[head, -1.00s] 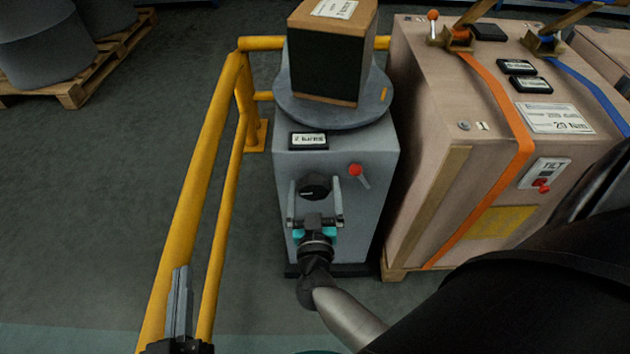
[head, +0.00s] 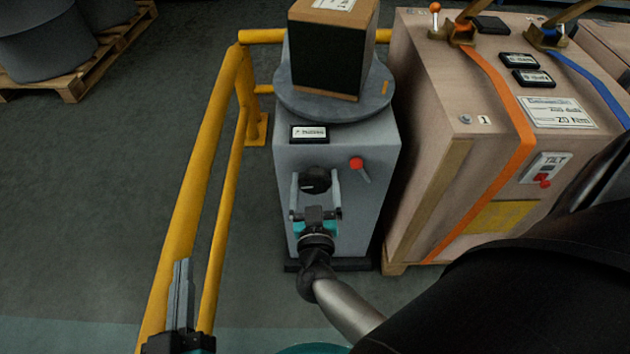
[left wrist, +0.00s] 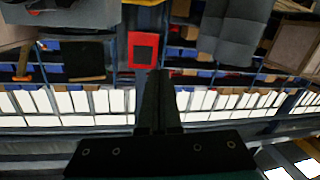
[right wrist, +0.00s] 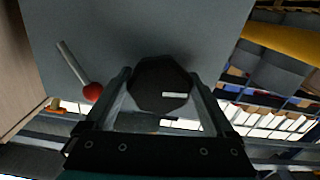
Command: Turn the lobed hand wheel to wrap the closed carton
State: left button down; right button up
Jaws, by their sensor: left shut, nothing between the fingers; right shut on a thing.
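The lobed hand wheel (head: 316,180) is a dark knob with a pale mark on the front of a grey cabinet (head: 350,220). My right gripper (head: 317,186) is shut on it, with one finger at each side. The wheel also shows between the fingers in the right wrist view (right wrist: 160,84). The carton (head: 328,52) stands upright on a round grey turntable (head: 300,108) atop the cabinet. Its visible side is mostly black, with brown cardboard at the top and bottom edges. My left gripper (head: 182,290) is shut and empty, in front of the yellow rail at lower left.
A red-knobbed lever (head: 357,164) sits right of the wheel. A yellow guard rail (head: 205,160) runs along the left. A large strapped crate (head: 425,200) stands close to the right. A pallet with grey drums (head: 75,85) is far left; the floor between is clear.

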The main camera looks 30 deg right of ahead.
jog(key=shift+m, duration=0.5)
jog(key=shift+r+m+p, duration=0.1)
jog(key=shift+m+p, duration=0.5)
jog(key=shift+m, duration=0.1)
jog(key=m+p, duration=0.1)
jog(key=m, duration=0.2)
jog(key=shift+w, duration=0.1)
jog(key=m, duration=0.4)
jog(key=shift+a, duration=0.1)
pick_arm(q)
jog(key=shift+w+a+f+m+g+y+p, duration=0.15)
jog(key=shift+a+f+g+y, duration=0.2)
jog(key=shift+a+f+g, duration=0.35)
jog(key=shift+w+a+f+m+g+y+p, duration=0.15)
jog(key=shift+a+f+g+y, duration=0.25)
jog(key=shift+g, duration=0.55)
jog(key=shift+w+a+f+m+g+y, duration=0.15)
jog(key=shift+a+f+g+y, duration=0.15)
jog(key=shift+a+g, duration=0.45)
pick_arm(e)
jog(key=shift+m, duration=1.8)
pick_arm(q)
jog(key=shift+d, duration=0.15)
